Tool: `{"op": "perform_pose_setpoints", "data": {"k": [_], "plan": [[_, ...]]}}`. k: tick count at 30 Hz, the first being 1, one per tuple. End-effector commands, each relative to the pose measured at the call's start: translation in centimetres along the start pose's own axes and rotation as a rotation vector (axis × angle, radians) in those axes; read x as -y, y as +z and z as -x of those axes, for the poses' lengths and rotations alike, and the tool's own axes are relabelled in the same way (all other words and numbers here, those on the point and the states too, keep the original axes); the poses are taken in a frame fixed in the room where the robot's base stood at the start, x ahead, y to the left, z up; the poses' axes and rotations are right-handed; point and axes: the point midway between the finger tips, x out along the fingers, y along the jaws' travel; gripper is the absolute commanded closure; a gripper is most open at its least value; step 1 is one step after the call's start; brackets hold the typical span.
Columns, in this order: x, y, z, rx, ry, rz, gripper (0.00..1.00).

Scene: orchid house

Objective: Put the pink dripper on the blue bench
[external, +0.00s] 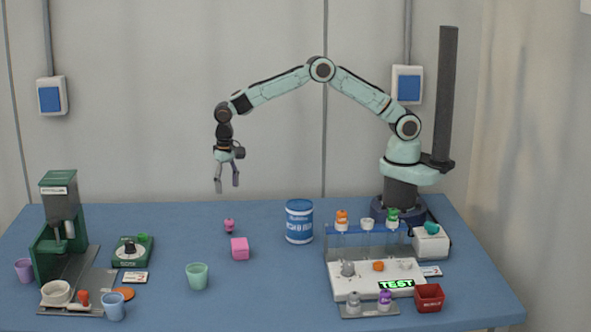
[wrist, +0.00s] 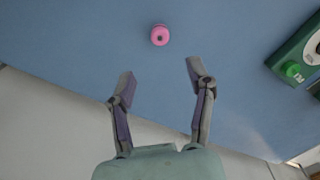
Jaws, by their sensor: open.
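A small pink dripper (external: 229,226) stands on the blue bench (external: 270,283) at its back, left of the blue and white can. In the wrist view the dripper (wrist: 159,35) shows from above as a pink round with a dark centre, ahead of and between the fingertips. My gripper (external: 227,190) hangs open and empty, pointing down well above the bench and over the dripper's area. Its two spread fingers also show in the wrist view (wrist: 160,75), with nothing between them.
A pink cube (external: 240,249) and a green cup (external: 197,276) stand in front of the dripper. A blue and white can (external: 299,221) and a tube rack (external: 365,240) are to the right. A green machine (external: 58,215) and a green scale (external: 131,252) are left.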

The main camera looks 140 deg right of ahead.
Motion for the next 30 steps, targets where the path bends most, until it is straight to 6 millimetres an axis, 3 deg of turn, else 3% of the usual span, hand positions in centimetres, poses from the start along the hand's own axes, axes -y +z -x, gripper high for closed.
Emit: {"op": "perform_pose_setpoints", "data": {"k": [5, 8, 11, 14, 18, 21, 24, 27, 30], "plan": [[0.0, 0.0, 0.8, 0.000, 0.000, 0.002, 0.46], [0.1, 1.1, 1.8, -0.003, -0.001, 0.046, 0.46], [0.0, 4.7, 4.7, -0.009, -0.001, 0.190, 0.46], [-1.5, 10.6, 8.8, -0.015, 0.001, 0.431, 0.46], [-7.0, 19.6, 13.2, -0.014, -0.001, 0.823, 0.46], [-12.5, 24.8, 14.4, -0.003, -0.009, 1.091, 0.46], [-18.0, 28.4, 14.2, 0.014, -0.021, 1.324, 0.46], [-22.2, 30.5, 13.2, 0.032, -0.036, 1.504, 0.46], [-24.9, 31.6, 12.3, 0.046, -0.047, 1.617, 0.46]]}}
